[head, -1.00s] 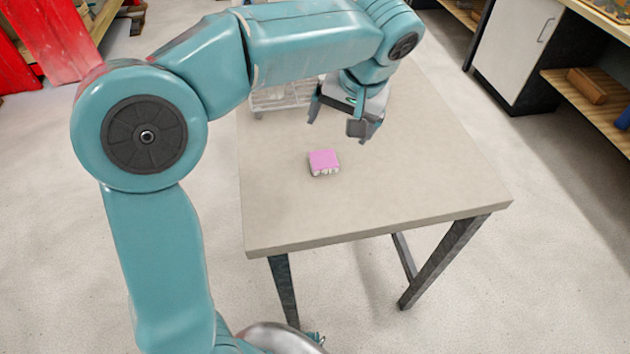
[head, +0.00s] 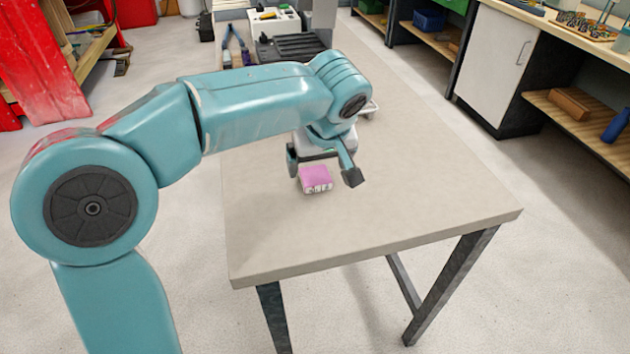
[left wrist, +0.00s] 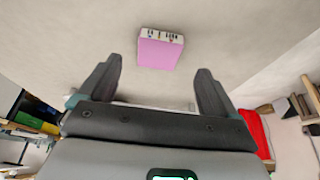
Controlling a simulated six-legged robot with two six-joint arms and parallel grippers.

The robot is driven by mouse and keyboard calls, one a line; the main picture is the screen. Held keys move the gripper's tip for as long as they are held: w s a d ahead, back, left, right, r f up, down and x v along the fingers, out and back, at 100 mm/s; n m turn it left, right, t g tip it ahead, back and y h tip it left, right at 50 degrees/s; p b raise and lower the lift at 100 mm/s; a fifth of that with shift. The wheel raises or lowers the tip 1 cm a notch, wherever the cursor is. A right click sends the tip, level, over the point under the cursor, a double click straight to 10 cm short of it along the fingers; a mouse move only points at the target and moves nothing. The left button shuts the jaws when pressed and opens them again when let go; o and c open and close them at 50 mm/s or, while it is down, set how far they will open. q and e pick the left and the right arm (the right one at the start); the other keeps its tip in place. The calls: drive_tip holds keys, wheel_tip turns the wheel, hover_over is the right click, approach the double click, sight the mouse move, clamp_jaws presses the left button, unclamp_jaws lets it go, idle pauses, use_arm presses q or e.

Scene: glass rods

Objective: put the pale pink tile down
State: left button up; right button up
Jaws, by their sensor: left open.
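The pale pink tile (head: 316,177) lies on the grey-beige table (head: 400,195) in the head view. It is a small block with a pink top and a white side with dark marks. My left gripper (head: 323,170) is open, with one finger on each side of the tile in the head view. In the left wrist view the tile (left wrist: 158,52) shows whole, mostly beyond the fingertips and between their lines. It appears apart from both fingers, and the gripper is empty. My right gripper is in no view.
The table is bare to the right and in front of the tile. At its back stand a dark ribbed tray (head: 290,46) and other items, partly hidden behind my left arm. A white cabinet (head: 497,65) and wooden shelves stand at the right, apart from the table.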

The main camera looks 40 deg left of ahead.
sight(316, 175)
use_arm(q)
drive_tip(key=x, duration=0.2)
drive_tip(key=b+x, duration=0.1)
drive_tip(key=x, duration=0.2)
drive_tip(key=shift+w+a, duration=0.15)
drive_tip(key=shift+w, duration=0.1)
drive_tip(key=shift+c, duration=0.3)
drive_tip(key=c, duration=1)
drive_tip(key=shift+c, duration=1.4)
drive_tip(key=shift+r, duration=0.1)
